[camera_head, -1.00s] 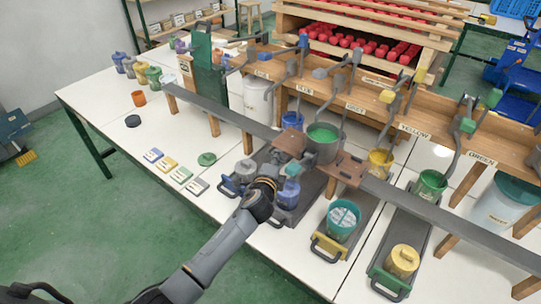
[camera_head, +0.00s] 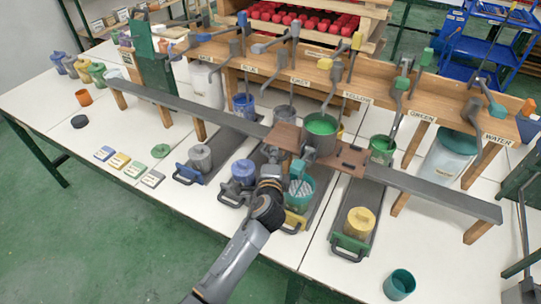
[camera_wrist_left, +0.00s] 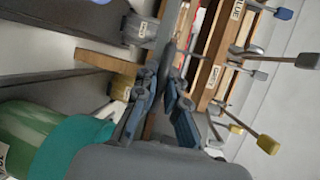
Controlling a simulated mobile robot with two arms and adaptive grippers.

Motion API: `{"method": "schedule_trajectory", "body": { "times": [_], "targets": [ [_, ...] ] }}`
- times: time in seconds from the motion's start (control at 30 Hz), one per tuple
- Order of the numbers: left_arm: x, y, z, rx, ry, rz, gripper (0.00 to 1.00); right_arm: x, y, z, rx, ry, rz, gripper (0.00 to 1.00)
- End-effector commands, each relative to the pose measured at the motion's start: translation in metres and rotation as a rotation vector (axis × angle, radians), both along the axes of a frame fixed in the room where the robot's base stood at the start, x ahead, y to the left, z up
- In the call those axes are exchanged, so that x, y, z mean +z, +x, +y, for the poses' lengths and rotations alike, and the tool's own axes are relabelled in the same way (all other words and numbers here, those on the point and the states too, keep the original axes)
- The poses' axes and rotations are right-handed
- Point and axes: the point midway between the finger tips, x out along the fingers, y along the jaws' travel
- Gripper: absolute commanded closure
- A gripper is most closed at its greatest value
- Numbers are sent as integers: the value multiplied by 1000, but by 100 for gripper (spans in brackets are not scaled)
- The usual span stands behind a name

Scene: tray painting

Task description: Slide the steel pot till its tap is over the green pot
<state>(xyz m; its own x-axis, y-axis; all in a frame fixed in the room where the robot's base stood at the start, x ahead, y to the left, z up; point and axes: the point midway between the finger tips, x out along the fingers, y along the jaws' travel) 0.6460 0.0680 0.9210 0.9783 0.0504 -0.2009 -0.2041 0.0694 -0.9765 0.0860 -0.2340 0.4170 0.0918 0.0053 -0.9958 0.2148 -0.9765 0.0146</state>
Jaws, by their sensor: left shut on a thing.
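The steel pot (camera_head: 319,140), with green paint inside, stands at the rail between two brown plates (camera_head: 284,136). I cannot make out its tap clearly. The green pot (camera_head: 382,150) stands behind the rail, right of the steel pot and apart from it. My left gripper (camera_head: 271,158) is at the front of the left brown plate, left of the steel pot. It is shut on a part of the steel pot's carriage, mostly hidden by the fingers. The fingers also show close together in the left wrist view (camera_wrist_left: 165,95). My right gripper is not in view.
The grey rail (camera_head: 440,195) runs on bare to the right. Coloured levers (camera_head: 404,83) hang along the wooden shelf.

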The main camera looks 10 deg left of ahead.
Motion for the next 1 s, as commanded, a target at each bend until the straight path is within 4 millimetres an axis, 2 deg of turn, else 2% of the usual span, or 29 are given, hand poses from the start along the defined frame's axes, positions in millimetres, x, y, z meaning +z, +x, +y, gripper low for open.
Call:
{"method": "schedule_trajectory", "body": {
  "times": [0.13, 0.17, 0.27, 0.67, 0.77, 1.0],
  "targets": [
    [-2, 0, 0, 0, 0, 3, 100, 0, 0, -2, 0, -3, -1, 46],
    [-2, 0, 0, 0, 0, 3, 85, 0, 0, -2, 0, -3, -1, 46],
    [-1, 0, 1, 0, 0, 3, 65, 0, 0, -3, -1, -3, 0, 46],
    [0, -6, 0, 0, 0, 1, 65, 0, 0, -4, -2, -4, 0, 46],
    [2, -18, 0, 0, 0, 2, 65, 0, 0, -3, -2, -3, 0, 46],
    [12, -67, -3, 0, -2, 3, 65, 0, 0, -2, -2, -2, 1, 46]
  ]
}}
